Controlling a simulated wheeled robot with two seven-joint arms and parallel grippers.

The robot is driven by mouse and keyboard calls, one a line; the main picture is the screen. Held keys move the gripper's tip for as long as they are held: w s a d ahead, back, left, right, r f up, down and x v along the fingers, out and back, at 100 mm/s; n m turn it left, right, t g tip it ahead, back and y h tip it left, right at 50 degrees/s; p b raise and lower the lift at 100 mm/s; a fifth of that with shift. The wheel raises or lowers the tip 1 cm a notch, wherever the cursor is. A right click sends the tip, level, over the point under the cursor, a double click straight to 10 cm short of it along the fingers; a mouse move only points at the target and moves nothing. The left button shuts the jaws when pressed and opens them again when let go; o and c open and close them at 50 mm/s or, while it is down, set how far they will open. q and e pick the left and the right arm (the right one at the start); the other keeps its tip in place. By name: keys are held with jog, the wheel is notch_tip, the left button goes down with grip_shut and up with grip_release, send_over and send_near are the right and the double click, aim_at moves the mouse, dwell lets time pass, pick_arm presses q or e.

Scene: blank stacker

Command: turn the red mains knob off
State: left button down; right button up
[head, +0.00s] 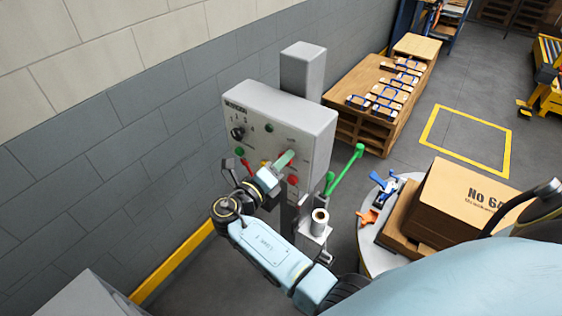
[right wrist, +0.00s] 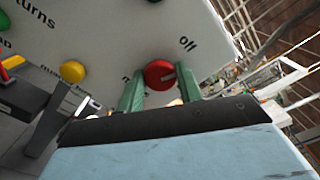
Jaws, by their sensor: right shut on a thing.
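The red mains knob (right wrist: 159,74) sits on the light grey panel face, with the word "off" up and to its right in the right wrist view. A short mark on it lies toward its right side. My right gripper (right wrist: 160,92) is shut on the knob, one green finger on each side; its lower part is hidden. In the head view my right gripper (head: 286,159) is at the front of the control box (head: 300,112). A red round part (head: 292,180) shows just below the fingers there; I cannot tell whether it is the same knob. My left gripper is out of view.
A green lever (head: 345,170) sticks out right of the box. A roll (head: 320,221) stands below, and a carton (head: 460,205) is at the right.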

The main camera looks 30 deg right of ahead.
jog(key=shift+f+n, duration=0.1)
jog(key=shift+n, duration=1.8)
jog(key=o, duration=1)
jog(key=b+v, duration=0.2)
jog(key=v, duration=1.1)
jog(key=shift+a, duration=0.25)
